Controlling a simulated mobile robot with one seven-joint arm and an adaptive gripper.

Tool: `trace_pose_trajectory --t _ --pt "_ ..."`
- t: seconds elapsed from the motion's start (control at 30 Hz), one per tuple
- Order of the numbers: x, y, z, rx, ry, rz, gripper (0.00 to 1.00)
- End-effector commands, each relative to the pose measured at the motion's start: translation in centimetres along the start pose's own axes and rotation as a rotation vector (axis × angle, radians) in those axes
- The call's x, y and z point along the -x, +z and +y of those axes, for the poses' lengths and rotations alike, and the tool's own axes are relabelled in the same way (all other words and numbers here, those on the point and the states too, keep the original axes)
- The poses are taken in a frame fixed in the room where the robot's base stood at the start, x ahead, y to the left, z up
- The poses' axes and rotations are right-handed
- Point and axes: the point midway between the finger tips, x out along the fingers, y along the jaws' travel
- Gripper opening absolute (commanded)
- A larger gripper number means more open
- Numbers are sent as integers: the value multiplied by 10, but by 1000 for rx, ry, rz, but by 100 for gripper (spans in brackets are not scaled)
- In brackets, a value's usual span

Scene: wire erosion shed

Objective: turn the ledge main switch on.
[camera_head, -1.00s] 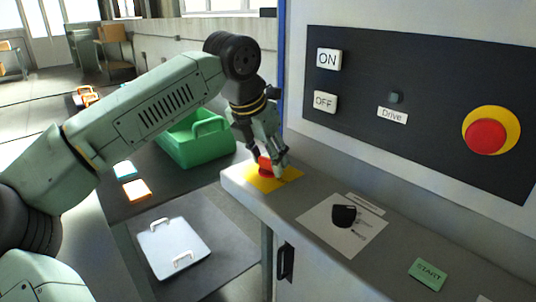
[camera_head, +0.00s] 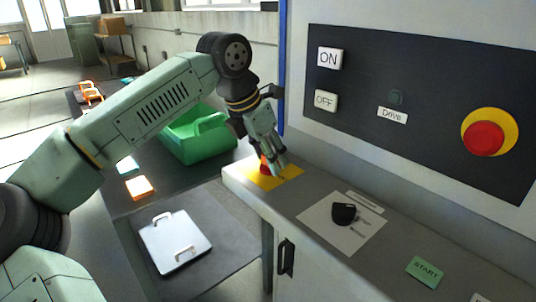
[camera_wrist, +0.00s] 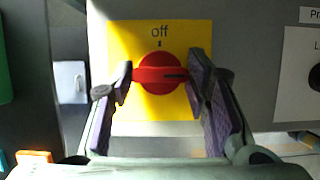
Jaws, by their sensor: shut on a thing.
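The ledge main switch is a red rotary knob (camera_wrist: 160,73) on a yellow plate (camera_wrist: 125,45) marked "off" at its top edge in the wrist view. The knob's raised bar lies across the picture, with a dark line on its right half, pointing right and not at the "off" mark. My gripper (camera_wrist: 164,78) has one finger at each end of the bar and is shut on it. In the head view the red knob (camera_head: 265,165) is partly hidden behind my gripper (camera_head: 275,166), and the yellow plate (camera_head: 285,174) sits at the ledge's near left end.
The grey ledge (camera_head: 300,190) carries a sheet with a black knob (camera_head: 343,213) and a green START plate (camera_head: 425,271). A wall panel (camera_head: 440,90) with a red button (camera_head: 483,139) rises behind.

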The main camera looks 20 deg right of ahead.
Motion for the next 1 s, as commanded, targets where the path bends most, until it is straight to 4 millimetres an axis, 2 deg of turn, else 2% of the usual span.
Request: trace_pose_trajectory --t 0.33,0.67,0.77,1.0 --pt "0 0 0 -1 1 0 63" --pt "3 0 0 0 1 0 63" --pt "13 0 1 1 3 -2 63" --pt "63 0 1 2 5 -2 63"
